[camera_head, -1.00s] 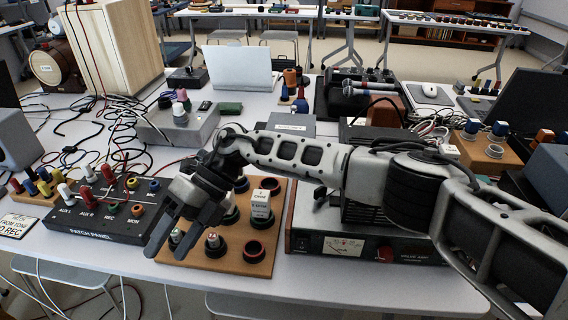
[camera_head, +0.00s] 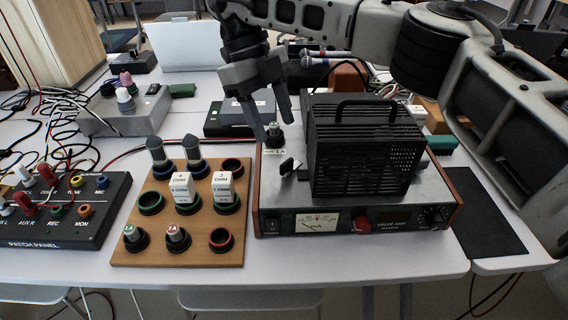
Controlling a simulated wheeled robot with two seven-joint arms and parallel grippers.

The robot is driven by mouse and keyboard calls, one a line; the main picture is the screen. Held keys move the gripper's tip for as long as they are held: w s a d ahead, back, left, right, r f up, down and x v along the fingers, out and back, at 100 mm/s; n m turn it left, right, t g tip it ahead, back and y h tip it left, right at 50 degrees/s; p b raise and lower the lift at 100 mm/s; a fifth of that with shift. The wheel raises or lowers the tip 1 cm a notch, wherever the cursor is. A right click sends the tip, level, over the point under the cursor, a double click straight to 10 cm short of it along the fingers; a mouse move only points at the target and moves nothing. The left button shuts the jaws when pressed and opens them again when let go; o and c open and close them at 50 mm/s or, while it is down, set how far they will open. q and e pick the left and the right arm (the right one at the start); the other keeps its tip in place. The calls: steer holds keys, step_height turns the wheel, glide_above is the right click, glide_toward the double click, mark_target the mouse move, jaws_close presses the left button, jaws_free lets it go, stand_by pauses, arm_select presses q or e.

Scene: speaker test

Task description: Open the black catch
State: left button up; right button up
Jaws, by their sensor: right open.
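A small black catch (camera_head: 289,166) sticks up from the silver top of the valve amp (camera_head: 330,222), just left of its black vented cage (camera_head: 365,155). My right gripper (camera_head: 274,128) is open above the back left corner of the amp, behind and above the catch. Its fingers point down by a small green-topped fuse (camera_head: 274,137) in a dark holder, with a "1A" label in front of it. I cannot tell whether they touch the fuse. My left gripper is out of view.
A wooden board (camera_head: 190,255) with coloured ring sockets, fuses and white blocks lies left of the amp. A patch panel (camera_head: 65,215) with cables is further left. A black mat (camera_head: 485,215) lies at right. My right arm spans the upper right.

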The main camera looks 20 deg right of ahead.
mark_target(286, 161)
steer(key=b+x, duration=0.1)
steer(key=x, duration=0.6)
steer(key=shift+f, duration=0.2)
steer(key=shift+s, duration=0.1)
steer(key=c, duration=1)
